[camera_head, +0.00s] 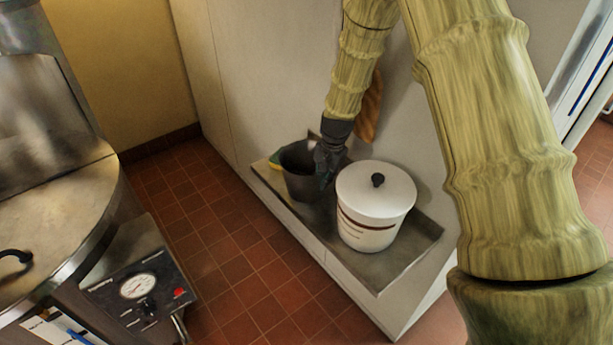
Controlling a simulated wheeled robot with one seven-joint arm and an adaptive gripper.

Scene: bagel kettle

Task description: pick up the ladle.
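I cannot make out a ladle for certain. A brown, wood-coloured long object (371,108) shows upright against the pale wall, partly behind my arm; what it is I cannot tell. My gripper (325,172) is dark and points down at the right side of a dark grey pot (299,183), overlapping its rim in the head view. Whether its fingers are open, shut or touching anything is too small and dark to tell.
A white lidded crock (368,226) with a black knob stands right of the pot on a grey metal tray (397,262). A large steel kettle (50,215) with a gauge panel (140,290) stands at left. Tiled floor (220,235) between is clear.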

